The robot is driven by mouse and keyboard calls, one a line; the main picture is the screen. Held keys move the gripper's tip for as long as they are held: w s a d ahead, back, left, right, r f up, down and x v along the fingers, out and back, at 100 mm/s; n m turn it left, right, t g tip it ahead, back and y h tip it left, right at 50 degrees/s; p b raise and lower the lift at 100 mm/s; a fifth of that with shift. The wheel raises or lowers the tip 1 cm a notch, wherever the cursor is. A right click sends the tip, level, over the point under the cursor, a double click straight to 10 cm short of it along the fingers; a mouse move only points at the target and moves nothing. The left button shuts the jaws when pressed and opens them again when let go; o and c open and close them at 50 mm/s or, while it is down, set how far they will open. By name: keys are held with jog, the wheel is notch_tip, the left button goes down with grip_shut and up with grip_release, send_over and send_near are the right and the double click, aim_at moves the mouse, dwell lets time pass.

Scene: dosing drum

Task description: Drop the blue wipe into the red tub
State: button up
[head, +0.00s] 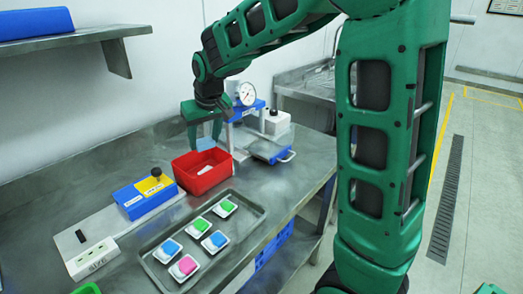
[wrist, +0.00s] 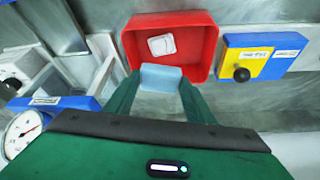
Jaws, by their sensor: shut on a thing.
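My green gripper (wrist: 160,95) is shut on the blue wipe (wrist: 160,77), a pale blue flat piece held between the fingertips in the wrist view. In the head view the blue wipe (head: 206,143) hangs between the fingers of my gripper (head: 205,138), above the far side of the red tub (head: 203,184). The red tub (wrist: 127,48) stands on the metal bench, open at the top. A white piece (wrist: 161,44) lies inside it. In the wrist view the wipe overlaps the tub's near rim. I cannot tell its exact height above the tub.
A metal tray (head: 165,238) with several white dishes holding blue, green and pink pieces lies in front of the tub. A blue and yellow box with a black knob (head: 145,193) stands left.

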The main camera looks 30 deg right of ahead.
jog(key=shift+d+f, duration=0.15)
jog(key=shift+f, duration=1.85)
jog(key=shift+s, duration=0.1)
jog(key=o, duration=1)
jog(key=v, duration=1)
jog(key=shift+s+r, duration=0.15)
jog(key=shift+r, duration=0.15)
